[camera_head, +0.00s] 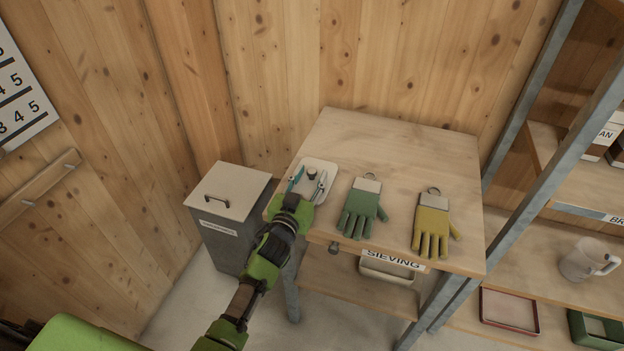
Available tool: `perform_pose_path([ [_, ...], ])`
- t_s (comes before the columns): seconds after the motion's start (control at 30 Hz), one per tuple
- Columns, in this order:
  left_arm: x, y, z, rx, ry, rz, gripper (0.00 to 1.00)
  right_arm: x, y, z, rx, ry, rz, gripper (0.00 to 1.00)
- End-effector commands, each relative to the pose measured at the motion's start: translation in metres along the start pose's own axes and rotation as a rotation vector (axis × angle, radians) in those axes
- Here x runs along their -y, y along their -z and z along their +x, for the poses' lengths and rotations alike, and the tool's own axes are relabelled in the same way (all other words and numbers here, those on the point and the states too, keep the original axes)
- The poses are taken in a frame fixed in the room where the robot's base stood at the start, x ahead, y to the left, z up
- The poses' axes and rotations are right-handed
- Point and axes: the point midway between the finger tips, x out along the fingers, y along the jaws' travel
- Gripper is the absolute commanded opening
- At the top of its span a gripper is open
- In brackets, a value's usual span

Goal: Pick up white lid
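My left gripper (309,183) reaches over the lid's near part from the front. Its two fingers are spread, with a gap between them, and the knob shows just beyond the gap. I cannot tell whether the fingers touch the lid. The gripper and wrist hide the lid's near edge. My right gripper is out of view.
A green glove (362,207) and a yellow glove (433,224) lie on the table (400,140), right of the lid. A grey bin (229,207) with a handled top stands left. A metal-post shelf (530,130) with a mug (583,260) stands right.

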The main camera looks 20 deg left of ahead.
Motion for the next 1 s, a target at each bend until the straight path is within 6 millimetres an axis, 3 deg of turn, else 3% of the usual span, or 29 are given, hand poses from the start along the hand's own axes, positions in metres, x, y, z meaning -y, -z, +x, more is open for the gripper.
perform_pose_path([
  [0.2,0.0002,-0.0005,0.0002,0.001,0.000,0.000,0.35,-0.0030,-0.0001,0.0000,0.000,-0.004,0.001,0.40],
  [0.33,0.0002,-0.0004,0.0001,0.001,0.001,0.000,0.02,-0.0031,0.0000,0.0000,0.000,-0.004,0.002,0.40],
  [0.37,0.0002,-0.0004,0.0001,0.001,0.001,0.000,0.00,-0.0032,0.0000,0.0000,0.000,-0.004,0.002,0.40],
  [1.0,0.0014,0.0075,0.0018,0.000,0.001,0.002,0.00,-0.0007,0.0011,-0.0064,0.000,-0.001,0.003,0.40],
])
